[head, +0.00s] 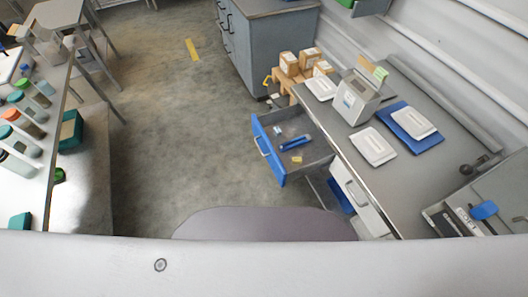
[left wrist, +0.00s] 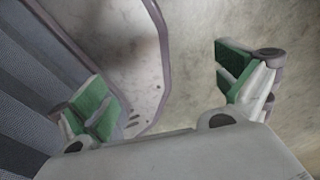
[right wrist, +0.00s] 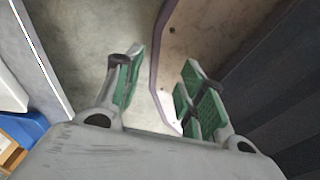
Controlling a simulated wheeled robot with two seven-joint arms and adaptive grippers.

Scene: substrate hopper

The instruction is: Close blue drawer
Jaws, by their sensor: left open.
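The blue drawer (head: 267,150) is pulled out from under the grey worktop on the right in the head view. Its blue front with a pale handle faces left. Inside lie a blue tool-like item (head: 296,143) and small yellow pieces. Neither gripper shows in the head view. My left gripper (left wrist: 165,85) is open and empty in its wrist view, over the floor beside a grey ribbed surface. My right gripper (right wrist: 163,86) is open and empty in its wrist view, its fingers closer together than the left's. Neither gripper is seen touching the drawer.
The worktop (head: 395,178) holds white trays, a blue mat and a grey box. A white drawer front (head: 358,198) is below it. A bench with bottles (head: 28,128) stands left, a grey cabinet (head: 268,45) at the back. The floor (head: 180,120) between is clear.

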